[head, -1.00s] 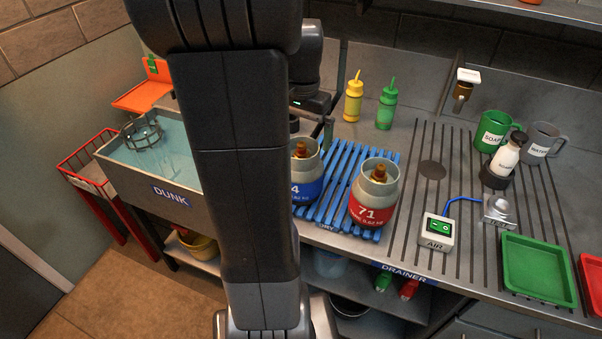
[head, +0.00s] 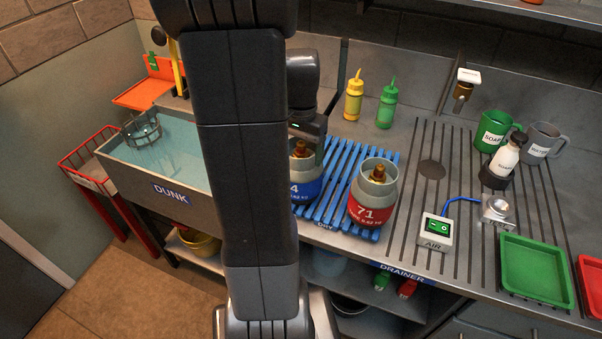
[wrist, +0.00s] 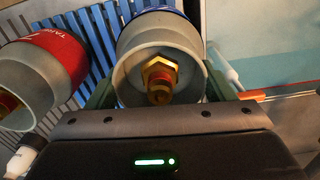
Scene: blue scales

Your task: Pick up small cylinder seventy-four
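The small cylinder with the blue band (head: 307,186) stands on the blue slatted rack (head: 333,205), partly behind my arm; only a "4" of its number shows. In the wrist view it (wrist: 160,42) sits between the two green fingers of my gripper (wrist: 161,90), its brass valve facing the camera. The fingers are apart, one on each side of its collar; whether they touch it is unclear. In the head view my gripper (head: 309,143) is right above and behind the cylinder, with its fingers mostly hidden.
A red-banded cylinder marked 71 (head: 371,207) stands close by on the right of the rack. The dunk basin (head: 150,179) with water is to the left. Yellow (head: 353,101) and green (head: 387,107) bottles stand behind. An AIR switch box (head: 435,232) is to the right.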

